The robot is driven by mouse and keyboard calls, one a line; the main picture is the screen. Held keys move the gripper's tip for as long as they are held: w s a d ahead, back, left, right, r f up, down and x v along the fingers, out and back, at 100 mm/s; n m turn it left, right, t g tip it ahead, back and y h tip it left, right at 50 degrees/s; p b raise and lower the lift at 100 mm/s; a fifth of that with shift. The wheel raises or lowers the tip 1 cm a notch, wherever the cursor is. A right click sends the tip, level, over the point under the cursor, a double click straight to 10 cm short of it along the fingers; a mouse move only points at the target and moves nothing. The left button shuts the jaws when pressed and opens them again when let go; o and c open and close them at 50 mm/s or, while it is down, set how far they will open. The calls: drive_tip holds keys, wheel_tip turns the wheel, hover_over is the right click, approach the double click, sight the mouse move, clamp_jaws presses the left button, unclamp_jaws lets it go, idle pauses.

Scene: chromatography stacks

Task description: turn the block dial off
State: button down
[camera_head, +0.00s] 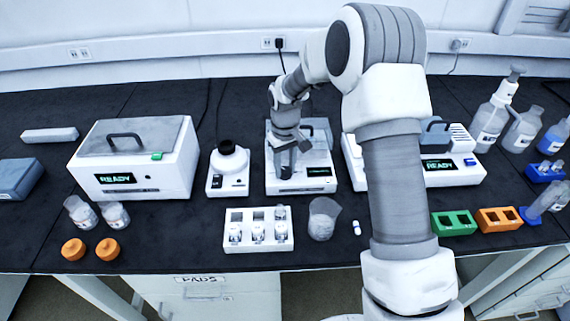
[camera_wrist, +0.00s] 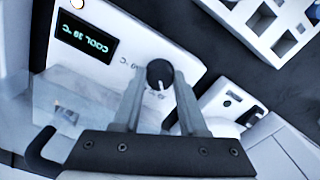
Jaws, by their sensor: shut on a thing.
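The block dial (camera_wrist: 160,73) is a round black knob with a white pointer line, on the white front of the block unit (camera_head: 300,184). In the wrist view the pointer line points down, towards my gripper's base. My gripper (camera_wrist: 158,80) is shut on the dial, with one finger at each side of it. In the head view my gripper (camera_head: 285,172) comes down at the unit's front left, and the dial is hidden there. The unit's display (camera_wrist: 84,37) shows upside down and appears to read "COOL 39 °C".
A white vial rack (camera_head: 258,245) and a clear beaker (camera_head: 323,218) stand just in front of the unit. A small white device with a black knob (camera_head: 228,168) stands close on the left. Another white device (camera_head: 455,172) with a "READY" display is on the right.

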sight(285, 169)
drive_tip(key=n+p, duration=0.1)
drive_tip(key=n, duration=0.4)
drive_tip(key=shift+w+r+n, duration=0.1)
drive_tip(key=shift+n, duration=0.3)
idle(0.4)
drive_tip(key=shift+c, duration=2.2)
unclamp_jaws()
wheel_tip(285, 169, up, 17)
drive_tip(key=p, duration=0.2)
drive_tip(key=shift+r+p, duration=0.15)
drive_tip(key=shift+p, duration=0.15)
drive_tip(key=shift+r, duration=0.1)
